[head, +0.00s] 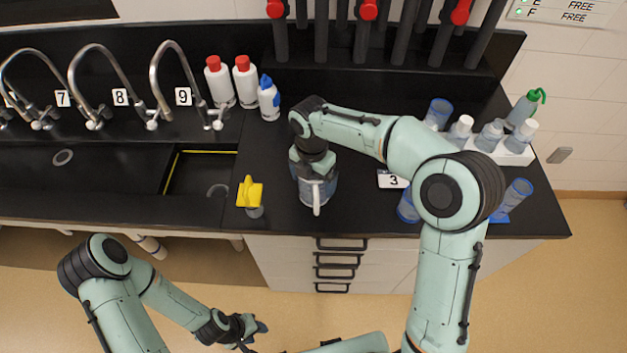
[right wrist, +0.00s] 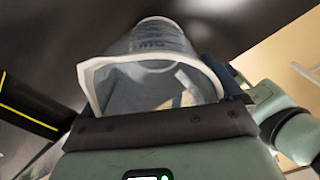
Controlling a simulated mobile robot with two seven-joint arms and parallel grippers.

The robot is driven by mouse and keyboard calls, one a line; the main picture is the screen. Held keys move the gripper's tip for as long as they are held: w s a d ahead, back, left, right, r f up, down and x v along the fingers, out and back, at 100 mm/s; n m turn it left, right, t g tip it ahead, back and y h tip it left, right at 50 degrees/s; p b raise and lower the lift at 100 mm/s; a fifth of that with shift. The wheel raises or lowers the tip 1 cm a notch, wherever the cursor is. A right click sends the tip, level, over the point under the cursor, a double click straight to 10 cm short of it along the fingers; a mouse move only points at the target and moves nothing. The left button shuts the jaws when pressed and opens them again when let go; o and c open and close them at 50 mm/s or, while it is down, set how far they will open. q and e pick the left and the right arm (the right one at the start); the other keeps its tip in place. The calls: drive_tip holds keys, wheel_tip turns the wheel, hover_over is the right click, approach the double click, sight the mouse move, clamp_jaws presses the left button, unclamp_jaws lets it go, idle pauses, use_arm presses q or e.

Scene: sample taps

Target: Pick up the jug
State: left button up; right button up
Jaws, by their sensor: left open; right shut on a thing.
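The jug (head: 329,190) is clear and bluish, with a pale handle facing the counter's front edge. It is at the middle of the black counter, partly hidden by my right gripper (head: 314,172). In the right wrist view the jug (right wrist: 150,45) fills the space ahead of the gripper, its pale rim nearest the camera. My right gripper is shut on the jug from above. I cannot tell whether the jug touches the counter. My left gripper (head: 252,330) is open and empty, low in front of the counter.
A yellow object (head: 250,192) stands left of the jug. White bottles with red caps (head: 219,82) and a blue-capped bottle (head: 268,100) stand behind. A number 3 card (head: 391,180) and a bottle rack (head: 512,152) are to the right. Sinks with taps (head: 165,85) lie left.

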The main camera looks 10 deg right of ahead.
use_arm(q)
drive_tip(key=w+r+p, duration=0.2)
drive_tip(key=w, duration=0.1)
drive_tip(key=shift+r, duration=0.35)
use_arm(e)
wheel_tip(320, 180, up, 19)
drive_tip(key=shift+r, duration=0.15)
